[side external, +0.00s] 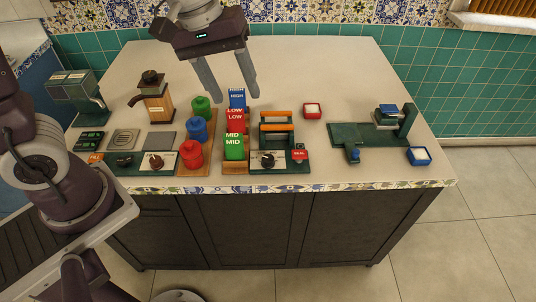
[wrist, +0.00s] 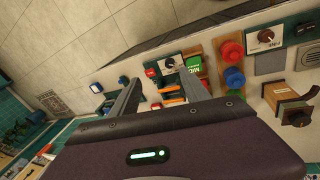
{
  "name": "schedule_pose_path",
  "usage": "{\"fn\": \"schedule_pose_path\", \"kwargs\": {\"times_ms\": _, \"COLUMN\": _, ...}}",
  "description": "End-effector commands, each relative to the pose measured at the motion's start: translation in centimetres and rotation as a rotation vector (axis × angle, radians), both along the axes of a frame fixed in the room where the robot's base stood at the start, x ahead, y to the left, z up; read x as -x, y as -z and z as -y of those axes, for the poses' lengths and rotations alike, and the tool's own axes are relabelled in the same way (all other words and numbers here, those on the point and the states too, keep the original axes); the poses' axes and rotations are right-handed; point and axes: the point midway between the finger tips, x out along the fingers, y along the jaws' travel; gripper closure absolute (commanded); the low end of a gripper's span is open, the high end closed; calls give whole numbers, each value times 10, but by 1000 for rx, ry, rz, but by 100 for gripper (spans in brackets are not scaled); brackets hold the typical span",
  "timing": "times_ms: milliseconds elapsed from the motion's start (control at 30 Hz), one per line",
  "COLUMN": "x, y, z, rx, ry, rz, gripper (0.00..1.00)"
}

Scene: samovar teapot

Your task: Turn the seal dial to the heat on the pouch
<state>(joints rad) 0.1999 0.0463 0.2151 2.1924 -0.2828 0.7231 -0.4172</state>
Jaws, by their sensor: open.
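The seal dial is a black knob (side external: 267,160) on a pale plate at the front of the green sealer, which has orange bars (side external: 277,127). It also shows in the wrist view (wrist: 170,63); its exact setting is too small to read. Beside it are a red SEAL button (side external: 299,153) and a wooden rack holding a blue HIGH pouch (side external: 237,95), a red LOW pouch (side external: 236,118) and a green MID pouch (side external: 233,148). My gripper (side external: 234,99) is open and empty, raised above the counter toward the back, apart from the dial.
Green, blue and red canisters (side external: 192,154) stand left of the rack. A wooden grinder (side external: 155,100) and another dial (side external: 156,162) are farther left. A small red box (side external: 312,111), a green press (side external: 370,135) and a blue box (side external: 419,156) are right. The counter's back is clear.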

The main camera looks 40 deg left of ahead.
Motion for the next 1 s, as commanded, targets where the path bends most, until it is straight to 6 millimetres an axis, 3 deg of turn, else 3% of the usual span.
{"fn": "schedule_pose_path", "kwargs": {"times_ms": 33, "x": -23, "y": 31, "z": 4, "rx": 2, "ry": -91, "rz": -71, "gripper": 45}}
{"fn": "schedule_pose_path", "kwargs": {"times_ms": 100, "x": -51, "y": 73, "z": 6, "rx": -9, "ry": -232, "rz": -142, "gripper": 45}}
{"fn": "schedule_pose_path", "kwargs": {"times_ms": 200, "x": -77, "y": 130, "z": 4, "rx": -51, "ry": -393, "rz": -205, "gripper": 45}}
{"fn": "schedule_pose_path", "kwargs": {"times_ms": 300, "x": -89, "y": 170, "z": 1, "rx": -92, "ry": -496, "rz": -233, "gripper": 45}}
{"fn": "schedule_pose_path", "kwargs": {"times_ms": 700, "x": -92, "y": 244, "z": -3, "rx": -116, "ry": -552, "rz": -247, "gripper": 45}}
{"fn": "schedule_pose_path", "kwargs": {"times_ms": 833, "x": -92, "y": 259, "z": -3, "rx": -116, "ry": -551, "rz": -245, "gripper": 45}}
{"fn": "schedule_pose_path", "kwargs": {"times_ms": 1000, "x": -93, "y": 262, "z": -2, "rx": -114, "ry": -549, "rz": -244, "gripper": 45}}
